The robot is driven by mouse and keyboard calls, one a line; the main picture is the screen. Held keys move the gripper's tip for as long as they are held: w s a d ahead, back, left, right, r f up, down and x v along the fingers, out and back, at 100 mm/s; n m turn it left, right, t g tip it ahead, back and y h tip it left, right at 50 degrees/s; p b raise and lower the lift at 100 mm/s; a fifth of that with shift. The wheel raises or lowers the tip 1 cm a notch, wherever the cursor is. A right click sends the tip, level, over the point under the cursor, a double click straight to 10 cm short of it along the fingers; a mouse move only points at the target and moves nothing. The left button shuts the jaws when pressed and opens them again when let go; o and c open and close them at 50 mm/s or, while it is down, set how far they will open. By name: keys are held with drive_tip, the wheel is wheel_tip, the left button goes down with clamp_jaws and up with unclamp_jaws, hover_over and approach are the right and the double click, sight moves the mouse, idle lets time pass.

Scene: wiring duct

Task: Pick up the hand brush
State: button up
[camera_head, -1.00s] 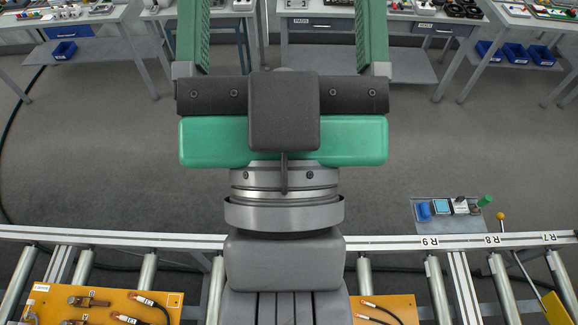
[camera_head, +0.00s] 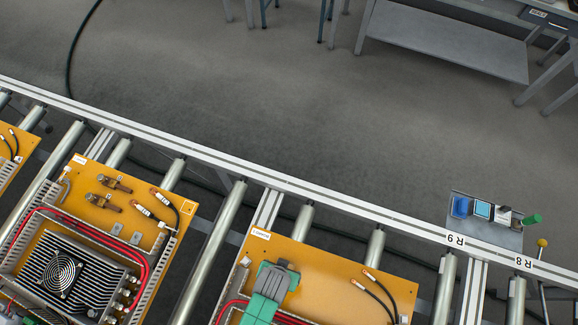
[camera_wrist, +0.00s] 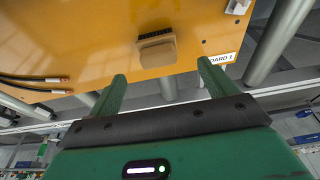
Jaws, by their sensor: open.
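In the wrist view a small beige block with a row of dark bristles, which looks like the hand brush (camera_wrist: 156,47), sits on the orange board (camera_wrist: 90,40). My gripper (camera_wrist: 161,69) is open, with its two green fingers spread and nothing between them. The brush lies just beyond the fingertips, roughly in line with the gap and apart from both fingers. In the head view I cannot make out the brush clearly.
Black cables (camera_wrist: 35,84) lie left of the brush; a metal part (camera_wrist: 237,6) and a white label (camera_wrist: 222,57) are on the right. A white rail (camera_head: 330,200) runs past the boards. A small tray (camera_head: 490,235) of parts hangs beyond it.

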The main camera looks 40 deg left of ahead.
drive_tip(key=shift+x, duration=1.2)
drive_tip(key=shift+w+b+x, duration=0.2)
drive_tip(key=shift+b+x, duration=0.35)
drive_tip(key=shift+x, duration=2.15)
drive_tip(key=shift+d, duration=0.1)
drive_tip(key=c, duration=1.2)
wheel_tip(320, 180, up, 10)
drive_tip(key=shift+r+p, duration=0.1)
drive_tip(key=shift+p, duration=0.7)
drive_tip(key=w+d+r+m+p, duration=0.1)
drive_tip(key=w+d+r, duration=0.2)
drive_tip(key=r, duration=0.6)
drive_tip(key=w+d+r+m+p, duration=0.1)
drive_tip(key=w+d+r+p, duration=0.1)
drive_tip(key=w+r, duration=0.6)
drive_tip(key=w+d+r+m+p, duration=0.1)
drive_tip(key=w+d+r+p, duration=0.1)
drive_tip(key=w+r, duration=0.4)
drive_tip(key=shift+d+r+h, duration=0.15)
drive_tip(key=shift+d+r, duration=0.1)
drive_tip(key=shift+r, duration=0.4)
drive_tip(key=shift+d+r+h, duration=0.1)
drive_tip(key=shift+d+r, duration=0.2)
drive_tip(key=shift+r, duration=0.35)
drive_tip(key=shift+d+r+h, duration=0.15)
drive_tip(key=shift+d+r, duration=0.1)
drive_tip(key=shift+r, duration=0.35)
